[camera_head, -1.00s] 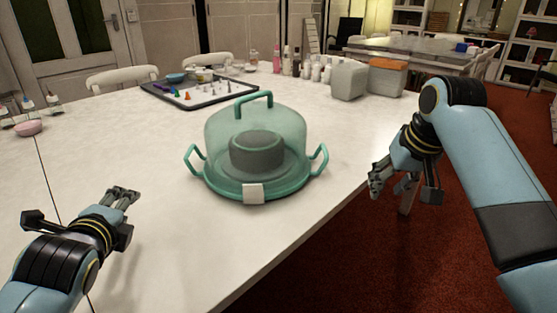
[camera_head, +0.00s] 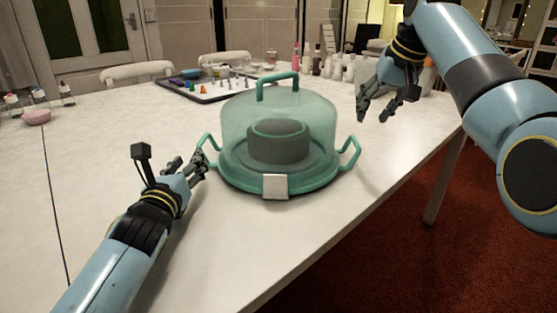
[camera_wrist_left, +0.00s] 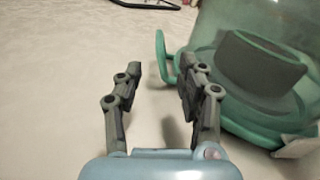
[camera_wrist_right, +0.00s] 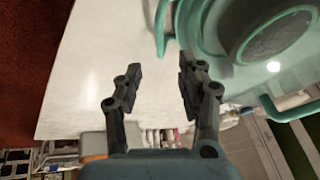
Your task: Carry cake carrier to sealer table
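The cake carrier (camera_head: 277,120) stands upright on the white table (camera_head: 120,140). It has a clear green dome with a top handle, a green base with two side handles, a pale front latch and a dark round cake inside. My left gripper (camera_head: 195,163) is open beside its left handle (camera_head: 207,150); in the left wrist view the fingers (camera_wrist_left: 160,75) are apart with the handle just beyond the right finger. My right gripper (camera_head: 378,112) is open and empty in the air right of the dome. The carrier also shows in the right wrist view (camera_wrist_right: 225,65). No table is marked as the sealer table.
A dark tray (camera_head: 205,92) with small coloured pieces lies behind the carrier. Several bottles (camera_head: 335,65) stand at the back right. A pink bowl (camera_head: 37,117) is at the far left. The front of the table is clear.

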